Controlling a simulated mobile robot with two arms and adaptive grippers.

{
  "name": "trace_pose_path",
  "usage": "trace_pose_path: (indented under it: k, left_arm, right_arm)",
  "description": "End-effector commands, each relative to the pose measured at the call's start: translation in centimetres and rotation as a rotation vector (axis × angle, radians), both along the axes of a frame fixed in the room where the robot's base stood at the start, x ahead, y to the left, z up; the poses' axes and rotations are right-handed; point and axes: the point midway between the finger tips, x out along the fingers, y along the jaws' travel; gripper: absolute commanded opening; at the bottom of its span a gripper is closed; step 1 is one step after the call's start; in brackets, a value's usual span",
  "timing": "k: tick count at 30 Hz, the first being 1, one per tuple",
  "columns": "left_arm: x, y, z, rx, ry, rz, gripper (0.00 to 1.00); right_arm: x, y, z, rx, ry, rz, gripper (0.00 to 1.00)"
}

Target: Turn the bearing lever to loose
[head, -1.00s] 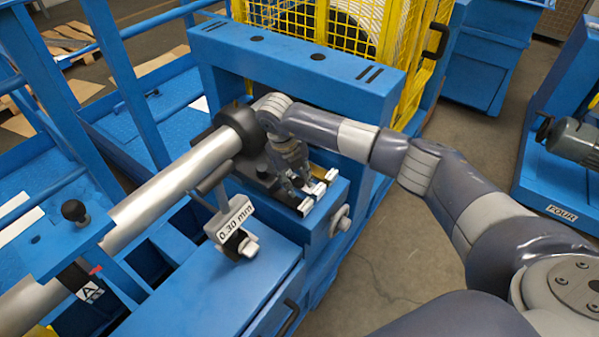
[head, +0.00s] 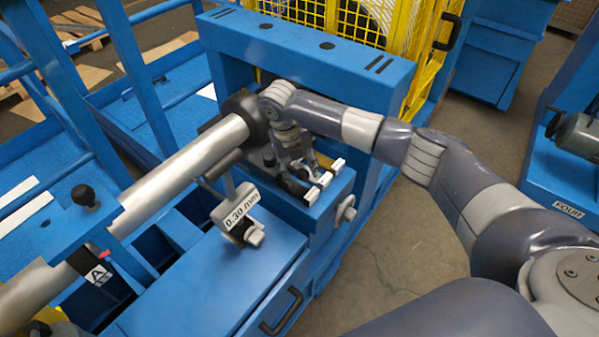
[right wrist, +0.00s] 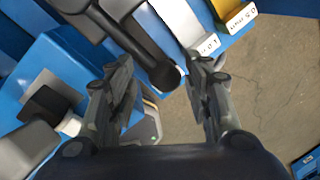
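A black lever (right wrist: 148,55) with a rounded end shows in the right wrist view; I take it to be the bearing lever. My right gripper (right wrist: 163,75) is open, with one finger on each side of the lever's end. I cannot tell whether either finger touches it. In the head view my right gripper (head: 294,170) points down beside the dark bearing housing (head: 246,112) at the end of the silver shaft (head: 180,170). The lever is hard to make out there, and no loose marking is legible. My left gripper is not in view.
A tag marked 0.30 mm (head: 241,208) stands on the blue frame in front of the gripper. White-ended pieces (head: 325,180) sit close beside the fingers. A blue crossbeam (head: 320,48) and yellow cage (head: 335,22) rise behind.

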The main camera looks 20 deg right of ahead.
Motion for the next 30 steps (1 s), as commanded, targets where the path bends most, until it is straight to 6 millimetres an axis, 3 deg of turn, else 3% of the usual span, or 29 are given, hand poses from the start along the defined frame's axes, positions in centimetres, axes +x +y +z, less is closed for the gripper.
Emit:
trace_pose_path:
  k: [11, 24, 30]
  left_arm:
    - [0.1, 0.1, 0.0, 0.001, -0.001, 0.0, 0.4]
    - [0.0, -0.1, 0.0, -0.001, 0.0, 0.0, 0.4]
    - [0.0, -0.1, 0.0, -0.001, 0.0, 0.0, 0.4]
  right_arm:
    - [-0.4, 0.3, 0.2, -0.001, 0.013, 0.008, 0.49]
    - [-0.1, 1.8, 8.5, -0.001, 0.008, 0.008, 0.49]
    - [-0.1, 2.3, 10.9, -0.001, 0.009, 0.005, 0.49]
